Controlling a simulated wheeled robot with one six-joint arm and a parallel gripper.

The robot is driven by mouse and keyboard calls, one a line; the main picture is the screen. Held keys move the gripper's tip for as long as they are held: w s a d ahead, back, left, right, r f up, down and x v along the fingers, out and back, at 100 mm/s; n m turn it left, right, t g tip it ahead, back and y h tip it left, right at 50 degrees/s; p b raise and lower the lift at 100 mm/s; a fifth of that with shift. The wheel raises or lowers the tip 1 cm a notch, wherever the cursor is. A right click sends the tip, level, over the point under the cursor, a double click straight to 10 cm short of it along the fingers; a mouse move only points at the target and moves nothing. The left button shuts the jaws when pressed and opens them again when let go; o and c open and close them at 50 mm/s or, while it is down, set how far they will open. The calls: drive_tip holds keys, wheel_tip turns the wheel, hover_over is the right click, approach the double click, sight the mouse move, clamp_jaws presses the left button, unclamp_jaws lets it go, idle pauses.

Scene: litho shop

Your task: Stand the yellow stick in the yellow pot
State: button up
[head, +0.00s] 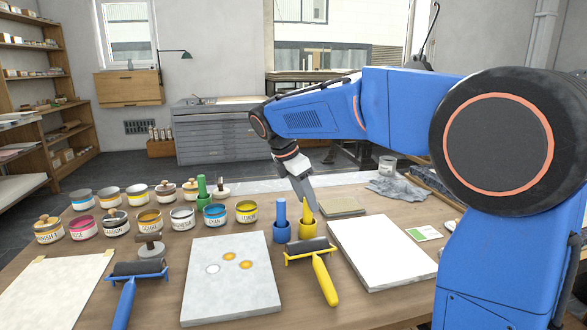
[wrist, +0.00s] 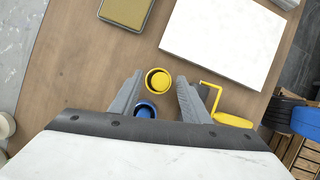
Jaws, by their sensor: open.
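The yellow stick (head: 306,208) stands upright, or nearly so, in the yellow pot (head: 307,229) on the table. In the wrist view the yellow pot (wrist: 149,88) shows from above, with the round yellow end of the stick (wrist: 158,80) inside its rim. My gripper (head: 311,208) points down at the yellow pot, close to the stick. In the wrist view my gripper (wrist: 160,82) is open, with one finger on each side of the stick and a gap to both. I see nothing held between the fingers.
The blue pot (head: 281,234) with a blue stick (head: 281,210) stands just left of the yellow pot. A yellow-handled roller (head: 322,276) lies in front. A white slab (head: 382,252) is to the right, a grey stone (head: 231,283) to the left. Several ink tins stand further left.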

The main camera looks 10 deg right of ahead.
drive_tip(key=v, duration=1.5)
drive_tip(key=shift+s+a, duration=0.1)
drive_tip(key=shift+s, duration=0.05)
